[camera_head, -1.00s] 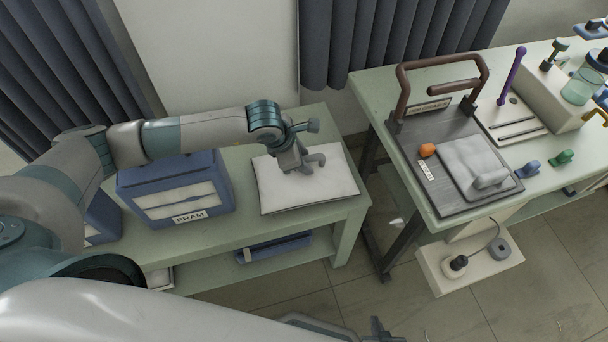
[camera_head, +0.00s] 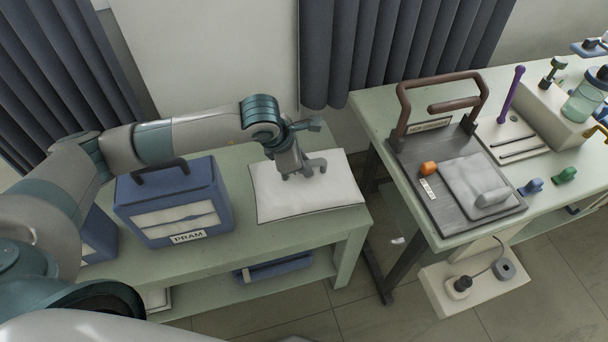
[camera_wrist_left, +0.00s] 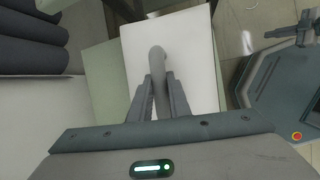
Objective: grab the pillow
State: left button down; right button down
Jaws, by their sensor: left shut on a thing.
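The pillow (camera_head: 330,200) is a flat, white, nearly rectangular pad on the right end of the low pale green table. A grey curved handle (camera_head: 318,163) stands on it. My left gripper (camera_head: 296,172) reaches down over the pillow and is shut on this handle. In the left wrist view, the fingers of the left gripper (camera_wrist_left: 158,98) stand on either side of the handle (camera_wrist_left: 157,62), with the white pillow (camera_wrist_left: 195,55) beneath. The pillow appears to lie flat on the table; I cannot tell whether it is raised at all.
A blue box labelled PRAM (camera_head: 175,205) stands on the low table (camera_head: 285,238), left of the pillow. To the right, a higher table (camera_head: 375,100) holds a dark board (camera_head: 425,160) with a brown handle and a grey pad (camera_head: 465,175). A grey curtain (camera_head: 400,40) hangs behind.

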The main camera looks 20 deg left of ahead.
pick_arm(q)
jog(key=shift+r+b, duration=0.3)
jog(key=shift+r, duration=1.8)
